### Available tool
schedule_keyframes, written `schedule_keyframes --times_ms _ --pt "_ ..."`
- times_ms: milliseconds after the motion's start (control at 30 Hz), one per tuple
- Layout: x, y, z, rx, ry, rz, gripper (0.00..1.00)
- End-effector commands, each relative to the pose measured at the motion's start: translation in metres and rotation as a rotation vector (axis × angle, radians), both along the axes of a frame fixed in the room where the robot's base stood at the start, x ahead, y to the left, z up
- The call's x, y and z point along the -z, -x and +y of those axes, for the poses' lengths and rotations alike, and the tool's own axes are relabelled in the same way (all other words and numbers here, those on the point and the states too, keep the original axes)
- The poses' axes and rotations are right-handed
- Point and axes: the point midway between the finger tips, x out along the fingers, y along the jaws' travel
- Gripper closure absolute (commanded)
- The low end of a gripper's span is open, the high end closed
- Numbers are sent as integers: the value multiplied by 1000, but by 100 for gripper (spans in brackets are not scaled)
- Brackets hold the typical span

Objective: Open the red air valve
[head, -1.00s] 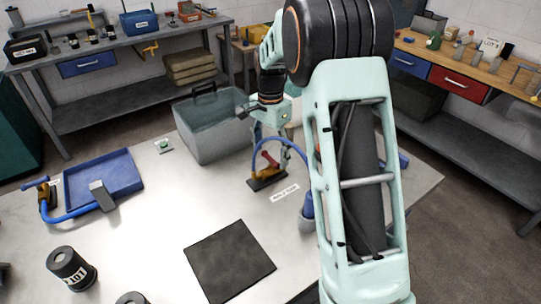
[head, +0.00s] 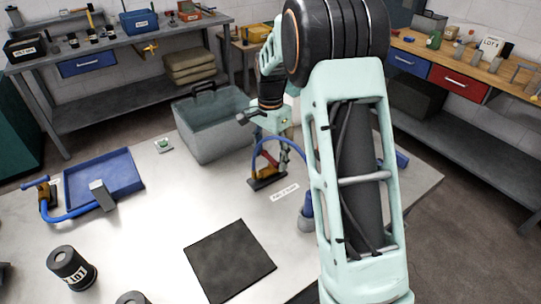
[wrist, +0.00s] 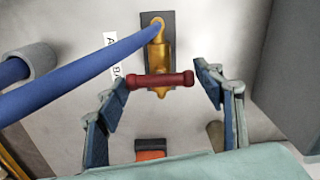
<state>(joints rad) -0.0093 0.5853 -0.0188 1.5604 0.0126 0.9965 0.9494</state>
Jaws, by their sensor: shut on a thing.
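The air valve is a brass body (wrist: 158,54) on a dark base plate, with a red bar handle (wrist: 160,80) lying crosswise to the body in the wrist view. A blue hose (wrist: 85,72) runs from the brass fitting to the left. My gripper (wrist: 161,84) is shut on the red handle, one finger at each end of the bar. In the head view, the valve's dark base (head: 268,181) stands on the bench below my gripper (head: 281,158), and the handle is mostly hidden by the fingers.
A clear grey bin (head: 210,130) stands close behind and left of the valve. The blue hose arches beside my gripper. A blue tray (head: 104,178), a black mat (head: 230,262) and a dark canister (head: 72,268) lie farther off.

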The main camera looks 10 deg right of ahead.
Motion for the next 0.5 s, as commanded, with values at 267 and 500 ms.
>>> schedule_keyframes --times_ms 267,500 --pt "0 -1 0 -135 0 -2 62" --pt "-1 -1 0 -345 0 -3 62"
